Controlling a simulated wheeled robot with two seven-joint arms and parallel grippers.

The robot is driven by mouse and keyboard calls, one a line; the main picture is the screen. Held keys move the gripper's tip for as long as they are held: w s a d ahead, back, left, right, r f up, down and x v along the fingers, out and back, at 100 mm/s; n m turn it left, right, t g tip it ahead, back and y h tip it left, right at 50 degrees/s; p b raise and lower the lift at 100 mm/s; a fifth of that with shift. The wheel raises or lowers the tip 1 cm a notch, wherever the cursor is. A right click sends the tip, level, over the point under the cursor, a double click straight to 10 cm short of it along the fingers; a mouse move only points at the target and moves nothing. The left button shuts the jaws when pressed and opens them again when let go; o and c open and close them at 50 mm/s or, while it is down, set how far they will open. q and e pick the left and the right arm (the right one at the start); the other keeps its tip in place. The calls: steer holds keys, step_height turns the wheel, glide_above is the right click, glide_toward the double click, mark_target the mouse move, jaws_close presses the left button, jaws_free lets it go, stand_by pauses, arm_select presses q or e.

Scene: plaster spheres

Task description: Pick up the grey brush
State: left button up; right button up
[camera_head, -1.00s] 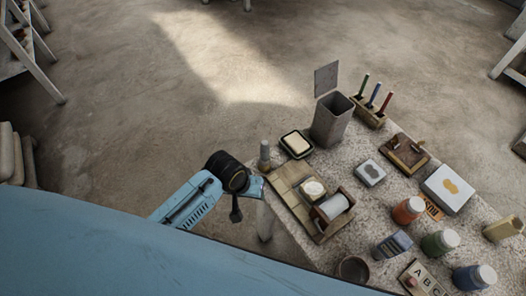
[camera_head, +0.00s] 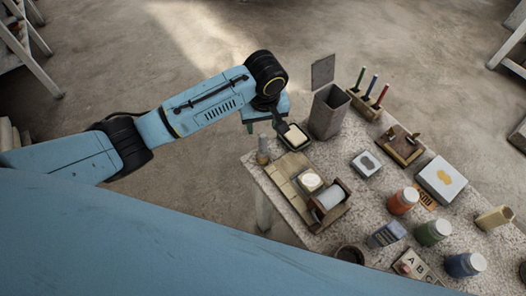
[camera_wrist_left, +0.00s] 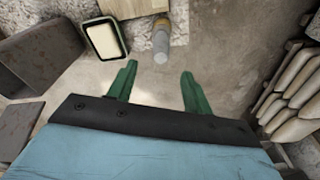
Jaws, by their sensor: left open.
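An upright grey cylinder with a yellowish band, seemingly the grey brush (camera_head: 263,151), stands at the table's left corner. It also shows in the left wrist view (camera_wrist_left: 161,40), beyond the fingertips and close to the line between them. My left gripper (camera_head: 266,124) is above and just behind the brush in the head view, partly hidden by its own wrist. In the left wrist view its green fingers (camera_wrist_left: 158,72) are spread apart with nothing between them, and the brush is clear of them. My right gripper is not in view.
A dark tray with a pale block (camera_head: 294,136) sits right beside the brush, with a tall grey bin (camera_head: 328,112) behind. A wooden board (camera_head: 287,184) with a roller lies in front. Several jars and boxes fill the table's right side. Open floor lies left of the table.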

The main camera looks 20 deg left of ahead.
mark_target(263, 136)
arm_select(q)
step_height(263, 136, down, 7)
steer(key=shift+f, duration=0.2)
stand_by(0.3)
steer(key=shift+c, duration=0.2)
steer(key=c, duration=1)
